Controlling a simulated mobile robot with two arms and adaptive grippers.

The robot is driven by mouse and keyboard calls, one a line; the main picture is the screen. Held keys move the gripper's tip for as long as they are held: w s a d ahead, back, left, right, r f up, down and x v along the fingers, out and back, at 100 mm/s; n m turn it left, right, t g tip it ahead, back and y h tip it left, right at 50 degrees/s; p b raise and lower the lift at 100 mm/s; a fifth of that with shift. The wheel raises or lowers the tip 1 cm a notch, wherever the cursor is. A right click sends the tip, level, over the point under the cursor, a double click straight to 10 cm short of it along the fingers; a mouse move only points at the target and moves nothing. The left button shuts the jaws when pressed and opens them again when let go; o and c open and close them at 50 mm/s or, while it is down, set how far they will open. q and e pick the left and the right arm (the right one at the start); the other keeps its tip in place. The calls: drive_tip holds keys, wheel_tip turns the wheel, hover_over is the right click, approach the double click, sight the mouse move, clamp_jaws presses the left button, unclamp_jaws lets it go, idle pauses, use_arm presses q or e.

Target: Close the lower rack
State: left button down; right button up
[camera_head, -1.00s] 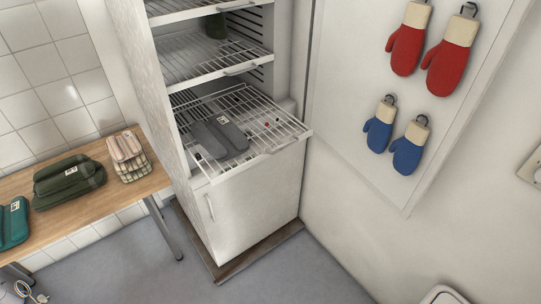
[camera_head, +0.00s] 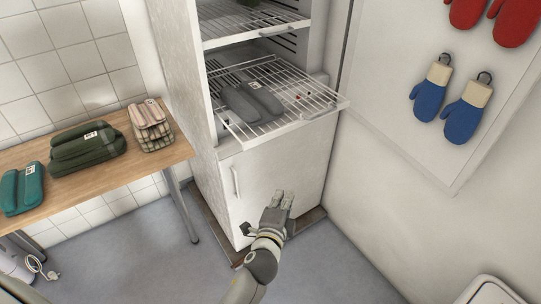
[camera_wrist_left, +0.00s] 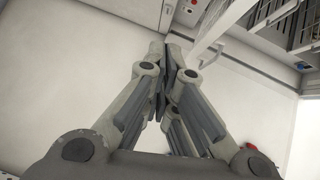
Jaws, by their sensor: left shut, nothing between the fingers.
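The lower rack (camera_head: 325,98) is a white wire shelf pulled out from the open white cabinet, its front edge sticking out past the cabinet front. A grey folded bundle (camera_head: 252,103) lies on it. The rack's underside also shows at the top right of the left wrist view (camera_wrist_left: 283,15). My left gripper (camera_head: 281,197) is in front of the cabinet's lower panel, below the rack and apart from it. In the left wrist view its fingers (camera_wrist_left: 170,55) are together with nothing between them. My right gripper is not in view.
An upper rack (camera_head: 255,28) sits inside the cabinet. A wooden bench (camera_head: 90,180) with folded bundles stands at the left. Red and blue mitts (camera_head: 430,98) hang on the right wall. The cabinet's lower panel has a vertical handle (camera_head: 236,181). Floor in front is clear.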

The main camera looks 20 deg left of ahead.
use_arm(q)
wheel_tip(320, 180, up, 8)
drive_tip(key=a+t+y, duration=0.1)
drive_tip(key=a+t, duration=0.1)
approach(279, 131)
drive_tip(key=w+d, duration=0.2)
drive_tip(key=d, duration=0.1)
drive_tip(key=shift+m, duration=0.4)
drive_tip(key=w+a+p, duration=0.1)
drive_tip(key=w+a, duration=0.1)
drive_tip(key=a, duration=0.1)
drive_tip(key=shift+w+a, duration=0.1)
drive_tip(key=shift+w, duration=0.25)
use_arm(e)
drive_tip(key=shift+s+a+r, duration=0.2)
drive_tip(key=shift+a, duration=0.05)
use_arm(q)
drive_tip(key=shift+a, duration=0.1)
